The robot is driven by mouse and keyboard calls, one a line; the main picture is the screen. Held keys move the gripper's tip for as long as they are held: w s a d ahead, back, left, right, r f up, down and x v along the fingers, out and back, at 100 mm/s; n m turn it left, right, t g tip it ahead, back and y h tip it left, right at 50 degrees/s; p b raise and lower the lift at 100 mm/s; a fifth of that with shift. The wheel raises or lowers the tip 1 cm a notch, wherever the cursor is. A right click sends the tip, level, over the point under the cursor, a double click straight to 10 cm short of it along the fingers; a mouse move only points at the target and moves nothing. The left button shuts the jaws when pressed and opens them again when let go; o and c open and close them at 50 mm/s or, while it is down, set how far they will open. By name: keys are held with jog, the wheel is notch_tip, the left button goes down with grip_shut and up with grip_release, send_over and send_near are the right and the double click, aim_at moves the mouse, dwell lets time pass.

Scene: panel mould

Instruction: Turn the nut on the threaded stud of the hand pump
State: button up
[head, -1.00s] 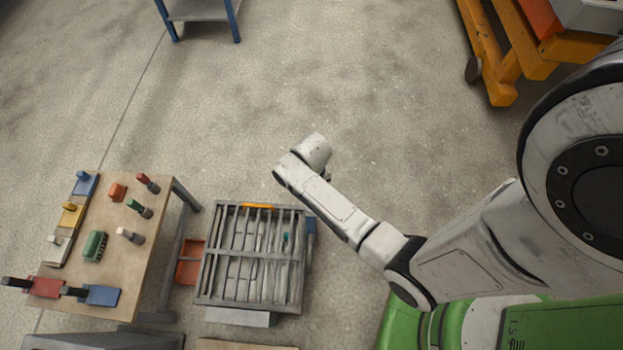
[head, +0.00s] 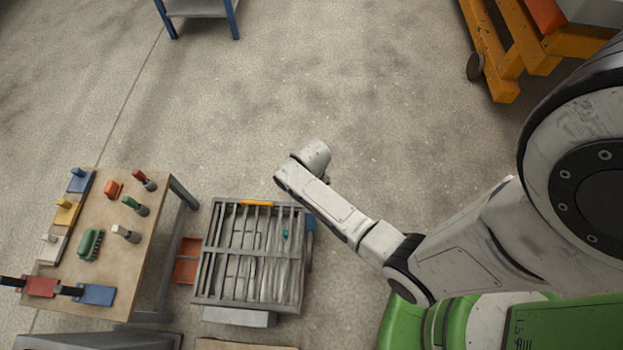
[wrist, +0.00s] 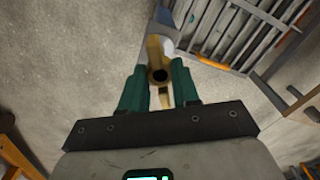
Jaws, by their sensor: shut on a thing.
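In the wrist view my gripper (wrist: 160,82) has two dark green fingers, one on each side of a brass-coloured round part (wrist: 157,52). It is shut on this part, whose near end shows a dark hole. I cannot tell whether this part is the nut, and no thread is visible. In the head view a blue part (head: 310,226), possibly the hand pump, sits at the right side of the grey mould frame. There my gripper is hidden behind the end of my arm.
The grey barred mould frame (head: 207,262) stands beside the arm's end; its bars also show in the wrist view (wrist: 235,35). A wooden table (head: 125,270) with brushes and coloured blocks is at left. An orange trolley (head: 500,60) is at top right. The floor between is clear.

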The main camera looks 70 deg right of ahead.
jog(key=shift+f, duration=0.55)
jog(key=shift+p, duration=0.55)
dwell(1.5)
jog(key=shift+f+b, duration=1.35)
jog(key=shift+f, duration=0.55)
jog(key=o, duration=1.1)
jog(key=shift+r, duration=0.1)
notch_tip(320, 180, up, 11)
jog(key=p, duration=0.3)
